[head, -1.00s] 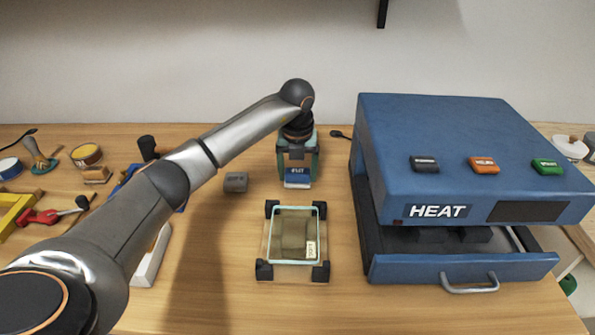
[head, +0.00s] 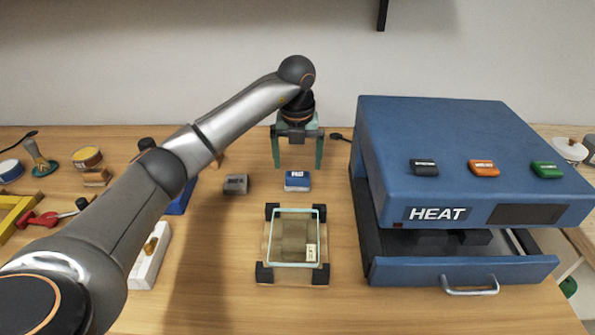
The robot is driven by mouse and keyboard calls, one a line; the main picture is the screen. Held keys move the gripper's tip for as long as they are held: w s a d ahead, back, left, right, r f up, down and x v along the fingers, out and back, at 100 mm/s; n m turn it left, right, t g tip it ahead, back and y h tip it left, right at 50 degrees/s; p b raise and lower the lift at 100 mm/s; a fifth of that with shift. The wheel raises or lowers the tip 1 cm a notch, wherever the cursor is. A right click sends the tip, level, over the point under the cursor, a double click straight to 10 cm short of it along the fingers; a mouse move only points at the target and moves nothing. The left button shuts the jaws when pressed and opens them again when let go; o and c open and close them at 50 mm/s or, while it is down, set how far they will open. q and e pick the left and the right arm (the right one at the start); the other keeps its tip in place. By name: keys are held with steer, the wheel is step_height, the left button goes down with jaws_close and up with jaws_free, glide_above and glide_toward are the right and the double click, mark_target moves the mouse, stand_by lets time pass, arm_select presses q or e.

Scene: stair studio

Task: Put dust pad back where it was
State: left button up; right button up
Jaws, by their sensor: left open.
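A small blue block with a white label (head: 297,181) lies on the table behind the glass-topped frame. A small grey block with a label (head: 236,184) lies to its left. Both labels are too small to read surely, so I cannot tell which one is the dust pad. My left gripper (head: 298,165) points down above and just behind the blue block. Its two green fingers are spread wide, with nothing between them. My right gripper is out of view.
The frame with dark corner blocks (head: 265,245) holds a brownish sheet. A blue HEAT press (head: 430,150) with an open drawer (head: 420,271) stands at right. Tins, a yellow frame (head: 14,215) and a white block (head: 150,262) are at left, partly behind my arm.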

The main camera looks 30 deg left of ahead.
arm_select(q)
step_height(320, 180, up, 7)
steer(key=shift+s+d, duration=0.25)
steer(key=shift+s, duration=0.2)
